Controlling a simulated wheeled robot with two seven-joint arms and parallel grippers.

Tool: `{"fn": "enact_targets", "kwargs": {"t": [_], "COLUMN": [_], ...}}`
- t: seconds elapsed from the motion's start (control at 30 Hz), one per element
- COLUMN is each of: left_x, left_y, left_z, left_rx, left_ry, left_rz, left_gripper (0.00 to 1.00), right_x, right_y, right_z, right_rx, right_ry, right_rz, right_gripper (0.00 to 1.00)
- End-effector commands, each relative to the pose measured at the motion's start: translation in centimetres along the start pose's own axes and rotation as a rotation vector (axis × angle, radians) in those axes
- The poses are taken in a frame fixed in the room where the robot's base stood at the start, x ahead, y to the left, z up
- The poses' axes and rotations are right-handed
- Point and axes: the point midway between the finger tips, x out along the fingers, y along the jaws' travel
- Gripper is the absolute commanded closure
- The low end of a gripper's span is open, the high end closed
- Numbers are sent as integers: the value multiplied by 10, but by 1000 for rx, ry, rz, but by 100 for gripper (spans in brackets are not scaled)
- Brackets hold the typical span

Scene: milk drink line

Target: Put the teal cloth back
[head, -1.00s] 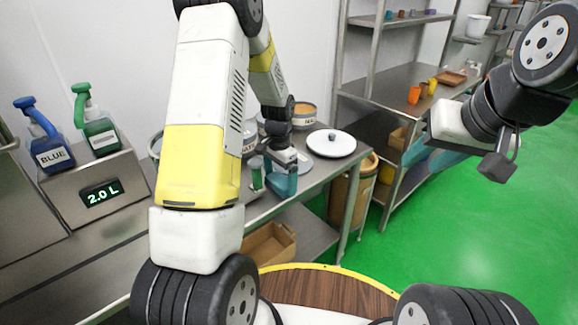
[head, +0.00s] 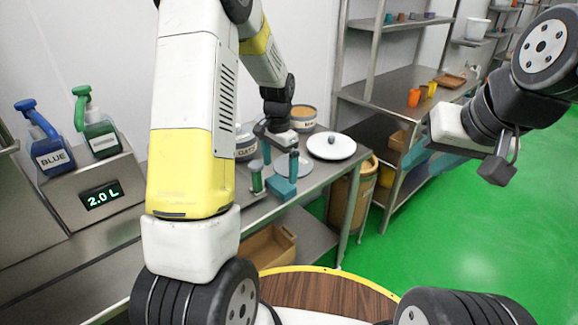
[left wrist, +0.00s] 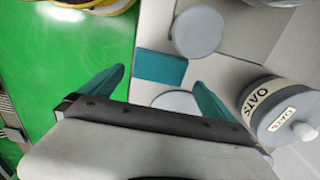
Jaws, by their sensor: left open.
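The teal cloth (head: 283,188) is a small folded block lying at the front edge of the steel table. In the left wrist view the cloth (left wrist: 160,67) shows as a flat teal rectangle beside the green floor, ahead of and between the fingers. My left gripper (head: 280,161) is open and empty, with teal fingers pointing down just above the cloth. In the left wrist view the gripper (left wrist: 158,92) has its fingers spread wide. My right gripper (head: 495,168) hangs at the right, far from the cloth; its finger opening cannot be made out.
A green-topped jar (head: 257,178) stands left of the cloth. An oats container (left wrist: 278,112) stands near the right finger in the wrist view. A brown box (head: 268,248) sits on the shelf below. The floor at right is clear.

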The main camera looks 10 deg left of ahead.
Motion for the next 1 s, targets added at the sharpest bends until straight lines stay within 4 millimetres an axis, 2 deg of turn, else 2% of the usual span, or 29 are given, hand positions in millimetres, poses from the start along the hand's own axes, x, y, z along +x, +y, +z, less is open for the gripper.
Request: {"fn": "enact_targets", "kwargs": {"t": [0.1,0.43,0.53,0.67,0.8,1.0], "left_x": [-26,-65,-89,-135,-178,-215], "left_y": [-1,2,10,32,66,115], "left_z": [-1,2,11,36,72,125], "left_rx": [0,-10,-49,-145,-262,-423], "left_ry": [4,12,50,141,254,414], "left_rz": [-2,-3,-12,-27,-35,-31], "left_gripper": [0,0,0,0,0,0], "right_x": [0,0,0,0,0,0], "right_y": [0,0,0,0,0,0], "right_z": [0,0,0,0,0,0], "right_rx": [0,0,0,0,0,0], "right_ry": [0,0,0,0,0,0], "right_rz": [0,0,0,0,0,0], "right_gripper": [64,64,64,64,64,64]}}
